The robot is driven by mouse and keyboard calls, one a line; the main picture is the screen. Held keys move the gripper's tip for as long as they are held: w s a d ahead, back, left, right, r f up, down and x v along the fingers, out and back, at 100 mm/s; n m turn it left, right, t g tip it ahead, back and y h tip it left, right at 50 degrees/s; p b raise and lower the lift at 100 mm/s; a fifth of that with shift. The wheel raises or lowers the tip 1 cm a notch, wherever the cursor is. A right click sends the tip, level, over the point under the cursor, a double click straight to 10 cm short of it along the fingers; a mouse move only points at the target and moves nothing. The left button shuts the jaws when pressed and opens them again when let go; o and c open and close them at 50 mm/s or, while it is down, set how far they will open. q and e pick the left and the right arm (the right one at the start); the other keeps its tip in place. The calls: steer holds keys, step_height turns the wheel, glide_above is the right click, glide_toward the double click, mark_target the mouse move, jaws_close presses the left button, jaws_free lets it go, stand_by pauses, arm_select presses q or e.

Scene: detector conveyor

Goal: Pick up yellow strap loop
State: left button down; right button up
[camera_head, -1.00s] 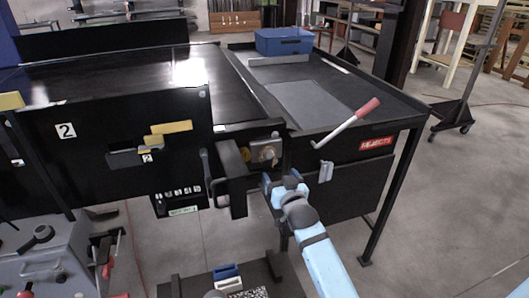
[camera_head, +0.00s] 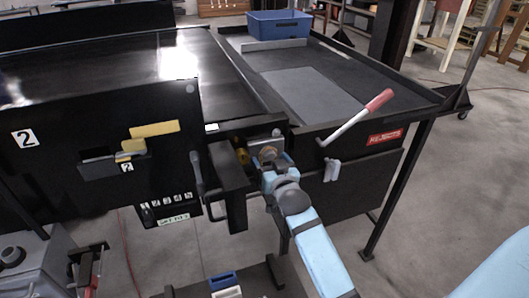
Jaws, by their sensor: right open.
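A small yellow piece (camera_head: 242,154) shows beside the metal plate (camera_head: 264,146) at the front corner of the black conveyor; it may be the strap loop, but it is too small to tell its shape. Other yellow strips (camera_head: 155,128) lie flat on the black front panel. My right gripper (camera_head: 274,168) is open, just in front of the metal plate and to the right of the small yellow piece. It partly hides the plate, and I cannot tell whether it touches anything. My left gripper is not in view.
A black bracket (camera_head: 228,166) juts out left of my right gripper. A red-handled lever (camera_head: 358,117) stands to the right, above the red rejects label (camera_head: 385,137). A blue bin (camera_head: 279,24) sits on the side table.

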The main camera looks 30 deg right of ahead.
steer(key=shift+w, duration=0.1)
steer(key=shift+s+a+r, duration=0.1)
steer(key=shift+s+r, duration=0.1)
steer(key=shift+s, duration=0.15)
steer(key=c, duration=0.7)
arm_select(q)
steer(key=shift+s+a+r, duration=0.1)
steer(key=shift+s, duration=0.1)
arm_select(e)
steer(key=shift+c, duration=1.3)
